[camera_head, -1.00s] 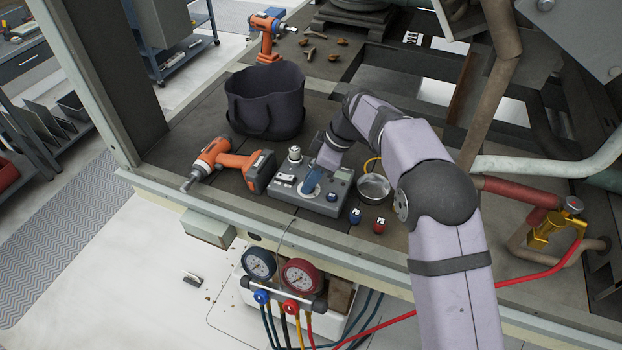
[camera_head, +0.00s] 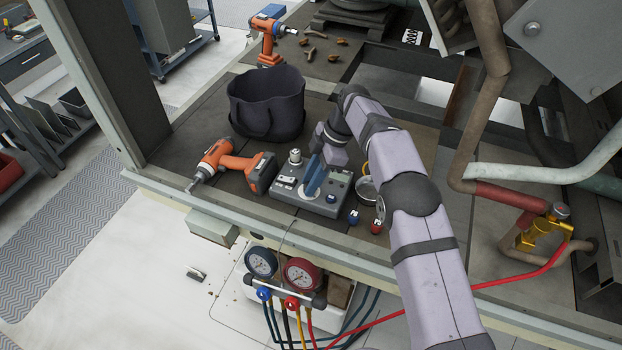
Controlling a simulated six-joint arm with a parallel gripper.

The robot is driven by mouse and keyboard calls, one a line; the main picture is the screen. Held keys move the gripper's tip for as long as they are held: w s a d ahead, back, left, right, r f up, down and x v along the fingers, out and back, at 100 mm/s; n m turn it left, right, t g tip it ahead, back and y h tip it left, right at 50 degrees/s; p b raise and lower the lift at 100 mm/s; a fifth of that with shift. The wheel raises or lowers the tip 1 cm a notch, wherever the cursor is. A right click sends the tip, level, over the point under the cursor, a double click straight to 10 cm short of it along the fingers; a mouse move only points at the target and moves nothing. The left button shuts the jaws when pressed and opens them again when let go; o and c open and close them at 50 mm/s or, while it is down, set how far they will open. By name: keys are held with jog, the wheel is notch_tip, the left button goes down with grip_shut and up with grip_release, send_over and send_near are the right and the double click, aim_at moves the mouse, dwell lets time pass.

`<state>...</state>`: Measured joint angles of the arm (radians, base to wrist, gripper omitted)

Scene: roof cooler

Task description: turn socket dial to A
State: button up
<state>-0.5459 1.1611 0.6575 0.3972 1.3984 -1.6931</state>
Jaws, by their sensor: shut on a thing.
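A grey control box (camera_head: 318,208) sits on the bench near its front edge. The dial's pointer and the letter A cannot be read.
An orange drill (camera_head: 231,164) lies just left of the box. A dark tool bag (camera_head: 266,103) stands behind. A metal cup (camera_head: 367,188), a blue cap (camera_head: 353,217) and a red cap (camera_head: 376,227) are to the right. Gauges (camera_head: 302,274) hang below the bench edge.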

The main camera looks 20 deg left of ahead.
aim_at(321, 188)
jog(key=o, duration=1)
jog(key=shift+o, duration=0.2)
jog(key=shift+w+d+r, duration=0.2)
jog(key=shift+w+r, duration=0.05)
jog(key=shift+r, duration=0.35)
jog(key=shift+v, duration=3)
jog(key=shift+s, duration=0.1)
